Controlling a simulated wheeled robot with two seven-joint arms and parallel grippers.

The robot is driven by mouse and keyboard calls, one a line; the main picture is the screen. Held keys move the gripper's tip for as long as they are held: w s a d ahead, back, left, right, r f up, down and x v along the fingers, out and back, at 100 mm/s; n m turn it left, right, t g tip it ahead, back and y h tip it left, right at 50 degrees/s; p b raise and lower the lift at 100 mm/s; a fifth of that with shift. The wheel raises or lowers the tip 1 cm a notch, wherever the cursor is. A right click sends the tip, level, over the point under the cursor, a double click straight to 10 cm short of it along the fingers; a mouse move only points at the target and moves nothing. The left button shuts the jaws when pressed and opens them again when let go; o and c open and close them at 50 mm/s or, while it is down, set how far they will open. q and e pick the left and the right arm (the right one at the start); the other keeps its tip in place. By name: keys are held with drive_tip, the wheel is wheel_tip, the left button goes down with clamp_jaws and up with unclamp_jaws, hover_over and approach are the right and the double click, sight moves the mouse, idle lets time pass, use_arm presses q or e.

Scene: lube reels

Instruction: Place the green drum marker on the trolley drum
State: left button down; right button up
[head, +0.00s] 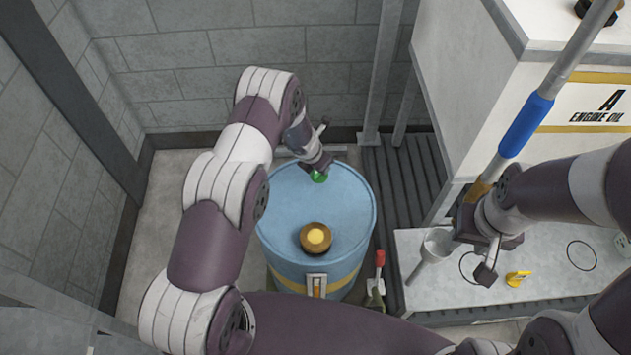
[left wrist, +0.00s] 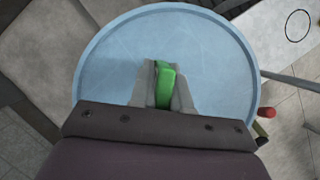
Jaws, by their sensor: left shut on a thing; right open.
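The green drum marker (head: 319,177) is held between the fingers of my left gripper (head: 318,172), over the far part of the blue drum's top (head: 290,205). In the left wrist view the marker (left wrist: 165,85) sits between both fingers, with the drum top (left wrist: 115,55) behind it. I cannot tell whether the marker touches the lid. My right gripper (head: 487,255) is open at the right, over the light worktop, close to the lower end of a blue-gripped pole (head: 526,125).
A brown and yellow cap (head: 315,238) stands on the drum's near part. A red-topped bottle (head: 379,270) is right of the drum. The worktop holds a funnel (head: 435,246) and a yellow marker (head: 518,279). The engine oil cabinet (head: 470,80) stands behind; walls close the left.

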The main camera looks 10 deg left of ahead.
sight(315, 177)
use_arm(q)
drive_tip(key=shift+s+a+f, duration=0.45)
drive_tip(key=shift+s+a, duration=0.1)
drive_tip(key=shift+a, duration=0.2)
wheel_tip(315, 177, down, 4)
drive_tip(key=shift+r, duration=0.1)
drive_tip(key=shift+b, duration=0.4)
drive_tip(key=c, duration=1.1)
unclamp_jaws()
